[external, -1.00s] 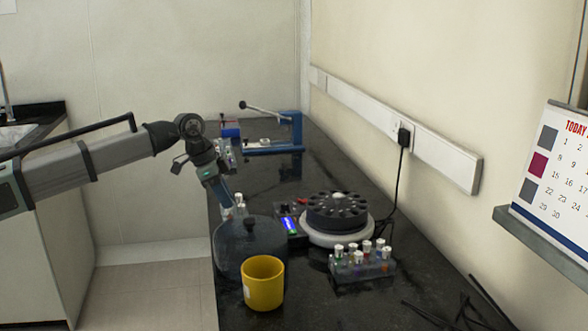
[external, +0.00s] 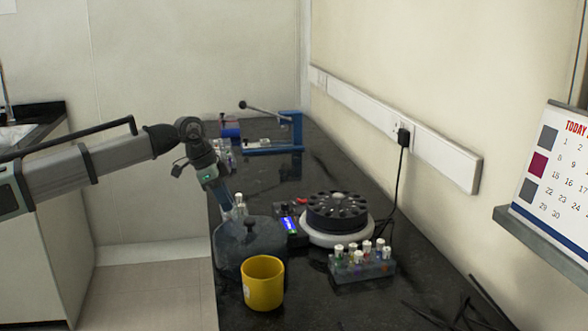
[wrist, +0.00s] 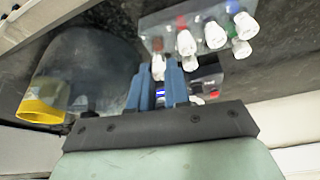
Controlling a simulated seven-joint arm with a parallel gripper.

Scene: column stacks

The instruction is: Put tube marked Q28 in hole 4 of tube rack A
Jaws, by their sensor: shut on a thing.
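My gripper (external: 232,207) is low behind the dark translucent dome, over the left part of the bench. In the wrist view its blue fingers (wrist: 158,88) are close together, shut on a white-capped tube (wrist: 158,66). That tube shows as a small pale shape by the fingertips in the external view (external: 240,203); its lower part is hidden. A clear rack (external: 362,270) with several white-capped tubes stands at the front right. Another group of tubes (external: 224,153) is partly hidden behind my wrist. I cannot read any tube mark, rack letter or hole number.
The translucent dome (external: 250,262) and yellow mug (external: 263,284) stand at the front left. A round black rotor device (external: 338,236) with a blue display sits mid-bench. A blue lever press (external: 277,149) is at the back. Bare bench lies between press and rotor.

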